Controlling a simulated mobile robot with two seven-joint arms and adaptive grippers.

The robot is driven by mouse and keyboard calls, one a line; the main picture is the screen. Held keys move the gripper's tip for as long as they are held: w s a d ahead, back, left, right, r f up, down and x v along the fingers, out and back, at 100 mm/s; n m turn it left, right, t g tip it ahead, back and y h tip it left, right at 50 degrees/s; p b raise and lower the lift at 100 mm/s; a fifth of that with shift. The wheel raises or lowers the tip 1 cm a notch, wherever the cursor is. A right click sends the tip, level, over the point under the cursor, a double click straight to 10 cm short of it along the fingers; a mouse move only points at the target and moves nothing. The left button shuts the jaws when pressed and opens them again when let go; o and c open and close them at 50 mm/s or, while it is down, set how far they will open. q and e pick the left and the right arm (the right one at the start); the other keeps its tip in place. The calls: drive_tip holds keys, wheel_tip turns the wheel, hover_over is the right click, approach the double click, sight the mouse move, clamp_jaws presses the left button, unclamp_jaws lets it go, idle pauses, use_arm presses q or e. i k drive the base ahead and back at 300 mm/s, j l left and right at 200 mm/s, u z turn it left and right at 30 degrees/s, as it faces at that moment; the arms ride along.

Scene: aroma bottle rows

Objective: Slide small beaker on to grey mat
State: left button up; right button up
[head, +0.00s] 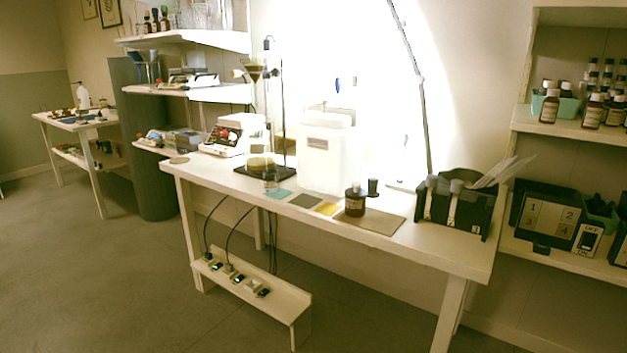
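A small clear glass vessel (270,183), which looks like the small beaker, stands on the white table by the teal mat (280,195). I cannot tell if its base is on the mat's edge or just behind it. A grey mat (305,201) lies flat to the right of the teal mat and looks bare. A yellow mat (328,209) lies to the right of the grey one. Neither of my grippers shows in the head view.
A large white container (325,155) stands behind the mats. A brown bottle (354,203) stands on a tan board (377,224) at their right. A dark stand base (255,171) is behind the vessel. A black organizer (455,208) fills the table's right end. The front edge is clear.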

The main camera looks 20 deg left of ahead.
sight(272, 183)
drive_tip(key=j+z, duration=0.1)
drive_tip(key=j, duration=0.35)
drive_tip(key=j+z, duration=0.15)
drive_tip(key=j, duration=0.3)
drive_tip(key=k+j+z, duration=0.1)
drive_tip(key=j, duration=0.35)
drive_tip(key=j+z, duration=0.15)
drive_tip(key=j, duration=0.3)
drive_tip(key=k+j+z, duration=0.1)
drive_tip(key=j, duration=0.35)
drive_tip(key=k+j+z, duration=0.15)
drive_tip(key=j, duration=0.3)
